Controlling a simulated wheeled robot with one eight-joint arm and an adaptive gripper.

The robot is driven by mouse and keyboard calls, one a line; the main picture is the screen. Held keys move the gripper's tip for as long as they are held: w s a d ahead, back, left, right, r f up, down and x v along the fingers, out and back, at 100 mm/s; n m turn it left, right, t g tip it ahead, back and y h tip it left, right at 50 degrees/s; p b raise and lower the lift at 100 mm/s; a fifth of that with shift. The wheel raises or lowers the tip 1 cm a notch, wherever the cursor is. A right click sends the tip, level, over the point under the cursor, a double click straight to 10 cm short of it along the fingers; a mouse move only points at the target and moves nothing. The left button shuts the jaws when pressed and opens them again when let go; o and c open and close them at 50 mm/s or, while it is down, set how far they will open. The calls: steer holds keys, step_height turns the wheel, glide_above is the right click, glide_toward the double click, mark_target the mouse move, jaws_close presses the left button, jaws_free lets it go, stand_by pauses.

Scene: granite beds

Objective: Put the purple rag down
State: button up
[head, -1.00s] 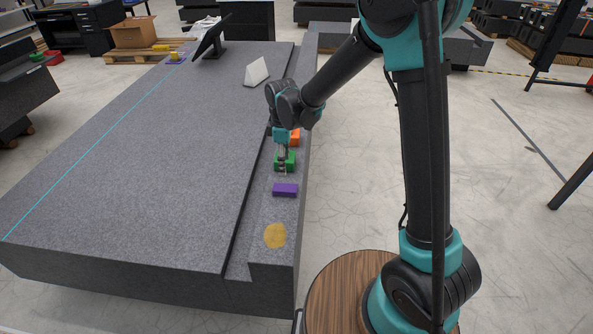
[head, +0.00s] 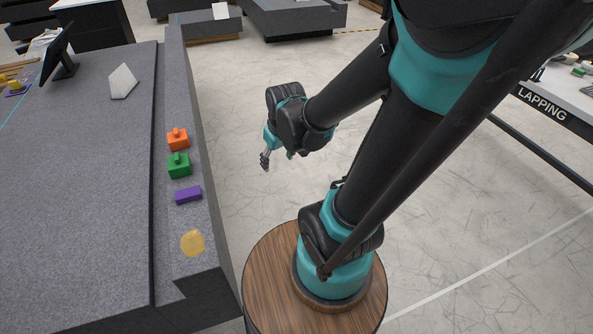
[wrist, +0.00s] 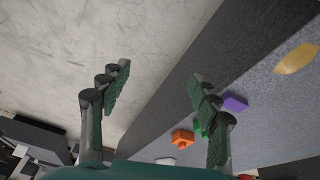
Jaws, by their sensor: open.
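A purple block-like piece, which may be the folded purple rag (head: 188,195), lies on the lower ledge of the granite bed. It also shows in the wrist view (wrist: 235,104), beyond the right finger. My gripper (head: 265,160) is off the ledge, over the floor to its right. In the wrist view my gripper (wrist: 152,95) has its fingers wide apart with only floor and the bed's side between them. It is open and empty, and apart from the purple piece.
A green block with a knob (head: 179,166) and an orange one (head: 178,139) sit behind the purple piece on the ledge (head: 198,218). A yellow round patch (head: 192,243) is in front of it. A white wedge (head: 122,82) and a dark screen (head: 58,52) stand on the bed.

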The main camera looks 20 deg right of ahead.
steer(key=s+d+f+m, duration=0.1)
steer(key=s+d+m, duration=0.2)
steer(key=s+d, duration=0.1)
steer(key=shift+s+d+f+m+t, duration=0.15)
steer(key=shift+s+f+m+t, duration=0.15)
steer(key=shift+s+f+t, duration=0.1)
steer(key=shift+o, duration=0.6)
stand_by(0.4)
